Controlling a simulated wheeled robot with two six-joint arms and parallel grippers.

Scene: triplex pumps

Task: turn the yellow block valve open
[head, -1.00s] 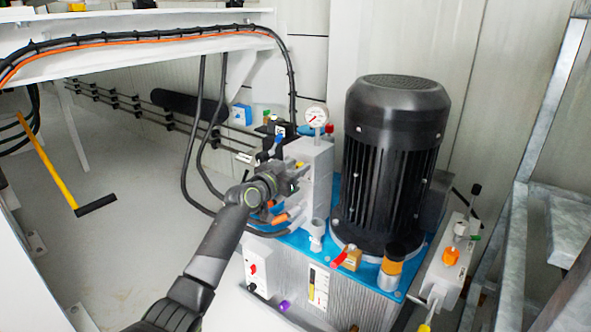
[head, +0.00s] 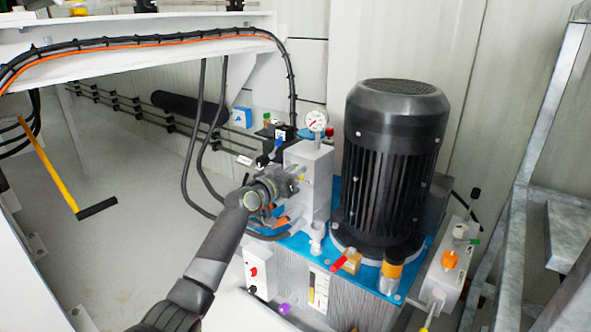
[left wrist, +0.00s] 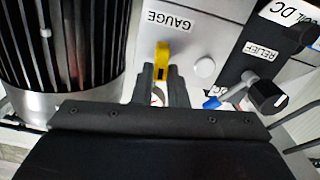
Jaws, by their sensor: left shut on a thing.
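The yellow block valve handle (left wrist: 162,62) shows in the left wrist view, below the GAUGE label on the light grey manifold block (left wrist: 205,28). My left gripper (left wrist: 160,80) is shut on this handle, with one dark finger on either side of it. In the head view my left gripper (head: 293,182) reaches the left face of the grey manifold block (head: 318,170). My right gripper is not in view.
The black motor (head: 392,160) stands right of the block. A pressure gauge (head: 315,121) sits on top. A blue lever (left wrist: 212,103) and black RELIEF knob (left wrist: 268,96) are close to my left gripper. Black hoses (head: 190,150) hang at left. A red-handled valve (head: 340,261) is in front.

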